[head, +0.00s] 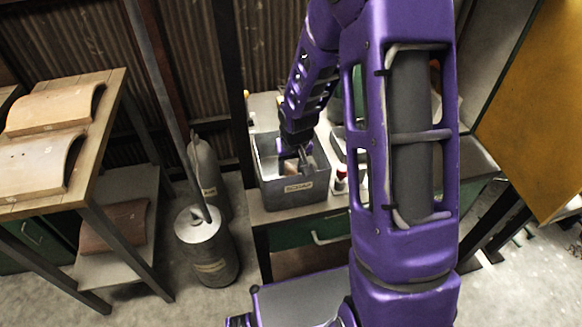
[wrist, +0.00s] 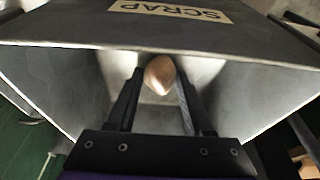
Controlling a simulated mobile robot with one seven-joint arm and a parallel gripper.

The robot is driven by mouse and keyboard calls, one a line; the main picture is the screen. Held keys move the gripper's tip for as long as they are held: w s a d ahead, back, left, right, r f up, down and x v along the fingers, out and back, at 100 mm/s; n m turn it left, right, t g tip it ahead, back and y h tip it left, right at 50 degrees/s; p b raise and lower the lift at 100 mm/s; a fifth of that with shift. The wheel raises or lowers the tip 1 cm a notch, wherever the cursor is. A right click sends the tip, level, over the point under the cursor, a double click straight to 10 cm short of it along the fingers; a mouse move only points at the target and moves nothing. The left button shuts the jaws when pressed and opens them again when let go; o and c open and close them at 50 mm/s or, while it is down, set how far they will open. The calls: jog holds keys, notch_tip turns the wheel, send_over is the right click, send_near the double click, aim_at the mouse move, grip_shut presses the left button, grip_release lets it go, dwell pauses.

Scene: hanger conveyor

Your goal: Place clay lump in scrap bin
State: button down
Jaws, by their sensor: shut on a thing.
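The grey scrap bin (head: 296,191) stands on a bench, with a label on its front. In the wrist view the bin wall (wrist: 75,30) shows a "SCRAP" label, upside down. My gripper (head: 291,160) reaches down into the bin in the head view. In the wrist view my gripper (wrist: 158,90) points into the bin, its two dark fingers either side of the pale brown clay lump (wrist: 160,75). The gripper is shut on the lump. The bin floor is partly hidden by the fingers, so I cannot tell whether the lump touches it.
A red and white bottle (head: 341,178) stands right of the bin. A wooden table (head: 100,120) with curved tiles (head: 50,108) is at the left. A grey canister (head: 207,245) stands on the floor between table and bench. My arm hides much of the bench's right side.

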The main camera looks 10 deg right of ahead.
jog(key=shift+f, duration=0.1)
jog(key=shift+c, duration=1.4)
grip_release()
jog(key=shift+r, duration=0.2)
jog(key=p+v, duration=0.1)
jog(key=v, duration=1.1)
jog(key=shift+p, duration=0.4)
